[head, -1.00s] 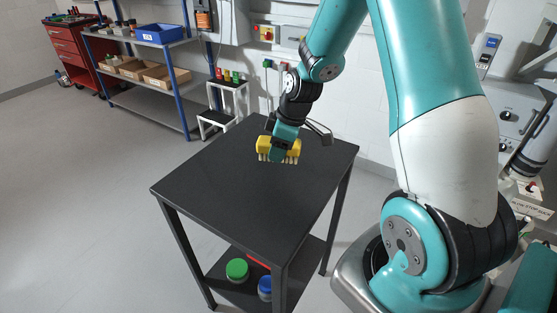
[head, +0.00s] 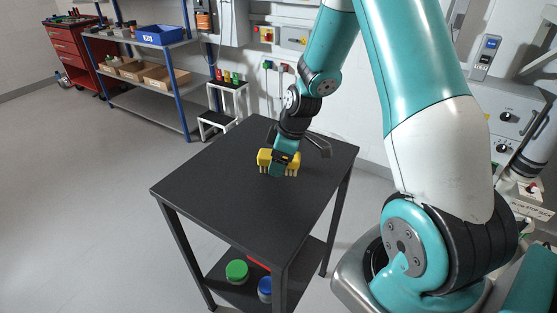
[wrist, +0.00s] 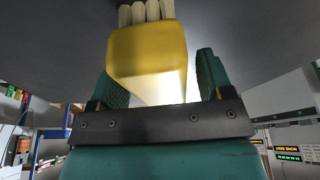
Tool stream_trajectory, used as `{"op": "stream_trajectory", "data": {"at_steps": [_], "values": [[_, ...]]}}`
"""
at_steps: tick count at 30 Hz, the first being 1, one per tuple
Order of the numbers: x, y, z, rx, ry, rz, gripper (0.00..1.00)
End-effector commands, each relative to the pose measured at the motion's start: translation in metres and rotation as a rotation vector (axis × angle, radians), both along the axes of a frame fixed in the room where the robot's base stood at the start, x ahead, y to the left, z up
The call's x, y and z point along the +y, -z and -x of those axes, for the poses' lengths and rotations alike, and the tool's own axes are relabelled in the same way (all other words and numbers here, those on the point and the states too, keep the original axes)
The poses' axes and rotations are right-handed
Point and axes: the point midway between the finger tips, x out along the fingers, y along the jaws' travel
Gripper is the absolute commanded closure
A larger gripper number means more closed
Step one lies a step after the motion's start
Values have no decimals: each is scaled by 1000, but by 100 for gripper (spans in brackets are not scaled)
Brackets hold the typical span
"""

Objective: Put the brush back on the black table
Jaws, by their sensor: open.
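The yellow brush (head: 264,158) with pale bristles is over the middle of the black table (head: 235,190), bristles down. The bristles appear to reach the tabletop, but exact contact is hard to tell. My gripper (head: 281,168) points down around the brush, its teal finger covering the brush's middle in the head view. In the wrist view the brush (wrist: 148,50) lies between the two open fingers of my gripper (wrist: 160,80). A bright gap shows between the brush and the right finger. The left finger is partly hidden behind the brush.
The rest of the tabletop is bare. On the table's lower shelf stand a green-lidded jar (head: 237,270), a blue-lidded jar (head: 265,288) and a red item (head: 259,263). A small white step stand (head: 226,105) and a blue-post shelf (head: 150,80) stand behind.

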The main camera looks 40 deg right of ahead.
Motion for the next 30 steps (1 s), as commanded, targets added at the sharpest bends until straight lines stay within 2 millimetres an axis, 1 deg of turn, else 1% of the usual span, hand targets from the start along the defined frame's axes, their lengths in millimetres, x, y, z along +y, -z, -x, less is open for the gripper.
{"op": "stream_trajectory", "data": {"at_steps": [5,9,12,15,18,20,22,23,25,26,27,29,30], "values": [[-7,-31,5,-7,2,2,27],[-13,-61,12,-7,2,3,27],[-17,-81,17,-5,2,3,27],[-21,-95,21,-4,2,2,27],[-22,-105,23,-3,1,1,27],[-18,-110,25,-2,0,-3,27],[0,-121,28,2,-2,-14,27],[14,-127,31,8,-2,-25,27],[58,-146,44,26,2,-56,27],[79,-155,54,39,5,-72,27],[109,-166,71,60,9,-94,27],[147,-180,101,97,18,-122,27],[168,-187,122,123,26,-138,27]]}}
